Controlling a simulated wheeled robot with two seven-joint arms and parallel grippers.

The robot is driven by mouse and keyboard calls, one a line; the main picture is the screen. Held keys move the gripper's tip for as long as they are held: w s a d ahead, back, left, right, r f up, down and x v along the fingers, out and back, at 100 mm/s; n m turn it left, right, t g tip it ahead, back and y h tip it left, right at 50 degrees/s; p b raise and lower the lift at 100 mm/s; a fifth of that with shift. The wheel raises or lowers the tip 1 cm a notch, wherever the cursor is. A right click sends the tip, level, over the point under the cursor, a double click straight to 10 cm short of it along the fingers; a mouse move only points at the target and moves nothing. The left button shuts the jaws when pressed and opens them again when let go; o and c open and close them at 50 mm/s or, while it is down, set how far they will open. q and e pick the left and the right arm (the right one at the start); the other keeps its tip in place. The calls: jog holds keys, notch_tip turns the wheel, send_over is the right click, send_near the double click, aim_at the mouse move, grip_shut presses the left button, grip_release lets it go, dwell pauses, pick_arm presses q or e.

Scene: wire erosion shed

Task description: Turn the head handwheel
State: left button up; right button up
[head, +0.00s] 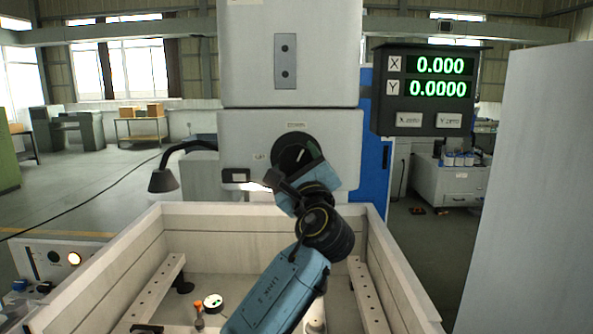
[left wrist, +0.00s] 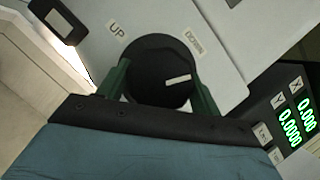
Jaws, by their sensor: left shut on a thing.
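The head handwheel (head: 294,152) is a round black wheel on the front of the grey machine head. In the left wrist view the handwheel (left wrist: 155,72) shows a pale index mark, with the labels UP and DOWN on the panel above it. My left gripper (left wrist: 160,85) is shut on the wheel, with one green finger at each side of its rim. In the head view my left gripper (head: 297,172) covers the lower part of the wheel. My right gripper is not in view.
A black lamp (head: 163,180) on a bent arm hangs left of the head. A readout box (head: 430,92) showing X 0.000 and Y 0.0000 is at the right. A grey panel (head: 540,190) stands at far right.

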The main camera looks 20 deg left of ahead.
pick_arm(q)
jog(key=n+g, duration=0.1)
jog(key=n, duration=0.2)
jog(key=shift+d+f+g+y+b, duration=0.1)
jog(key=shift+g+y+b, duration=0.2)
jog(key=shift+y, duration=0.1)
jog(key=shift+n+g, duration=0.5)
jog(key=shift+n, duration=1.1)
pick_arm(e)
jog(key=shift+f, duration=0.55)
pick_arm(q)
jog(key=o, duration=1)
